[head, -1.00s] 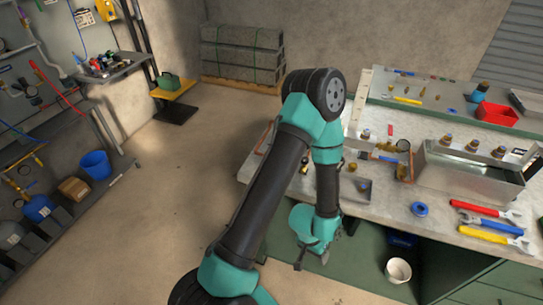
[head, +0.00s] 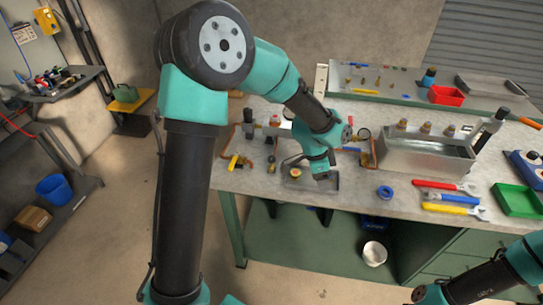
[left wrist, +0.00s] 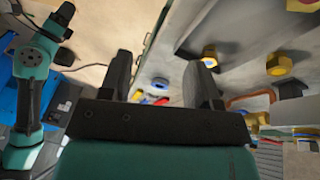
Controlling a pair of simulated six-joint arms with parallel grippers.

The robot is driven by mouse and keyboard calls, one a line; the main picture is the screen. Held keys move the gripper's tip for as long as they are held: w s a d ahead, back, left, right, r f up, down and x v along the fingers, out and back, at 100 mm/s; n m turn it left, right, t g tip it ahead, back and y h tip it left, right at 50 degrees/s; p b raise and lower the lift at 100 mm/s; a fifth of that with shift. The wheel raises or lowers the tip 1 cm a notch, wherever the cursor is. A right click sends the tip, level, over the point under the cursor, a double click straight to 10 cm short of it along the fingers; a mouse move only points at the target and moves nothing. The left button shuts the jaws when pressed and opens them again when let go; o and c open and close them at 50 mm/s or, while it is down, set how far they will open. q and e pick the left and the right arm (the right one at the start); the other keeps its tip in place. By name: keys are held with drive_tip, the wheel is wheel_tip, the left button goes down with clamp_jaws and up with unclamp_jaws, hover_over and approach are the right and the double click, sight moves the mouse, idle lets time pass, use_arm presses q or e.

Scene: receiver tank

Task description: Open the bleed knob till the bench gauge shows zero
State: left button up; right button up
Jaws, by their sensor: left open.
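My left gripper (head: 320,172) is low over the front of the bench, beside a small grey tray (head: 328,186). In the left wrist view its two dark fingers (left wrist: 158,82) stand apart with nothing between them. A small round gauge (head: 363,133) stands on the bench right of the gripper; its reading is too small to tell. A brass knob (head: 296,173) shows just left of the gripper, and a red-topped fitting (head: 275,122) stands behind it. I cannot tell which of these is the bleed knob. Brass hex pieces (left wrist: 209,57) show beyond the right finger in the left wrist view.
A metal trough (head: 428,160) with brass fittings along its back stands right of the gauge. A blue ring (head: 385,192) and red wrench (head: 446,186) lie in front. A yellow-handled valve (head: 234,162) is at the bench's left end. My right arm shows at the bottom right.

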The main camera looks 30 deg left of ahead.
use_arm(q)
drive_tip(key=w+a+r+m+y, duration=0.1)
drive_tip(key=w+a+r+m, duration=0.15)
drive_tip(key=a+r, duration=0.3)
drive_tip(key=w+a+r+m+y, duration=0.1)
drive_tip(key=a+r+m, duration=0.25)
drive_tip(key=a, duration=0.25)
wheel_tip(320, 180, up, 6)
drive_tip(key=m+y, duration=0.2)
drive_tip(key=m, duration=0.1)
hover_over(272, 158)
drive_tip(key=shift+w+f+g, duration=0.15)
drive_tip(key=shift+w+g, duration=0.15)
drive_tip(key=shift+w, duration=0.15)
drive_tip(key=f, duration=1.7)
drive_tip(key=shift+s+f, duration=0.25)
drive_tip(key=shift+s, duration=0.15)
drive_tip(key=c, duration=0.9)
drive_tip(key=shift+c, duration=0.2)
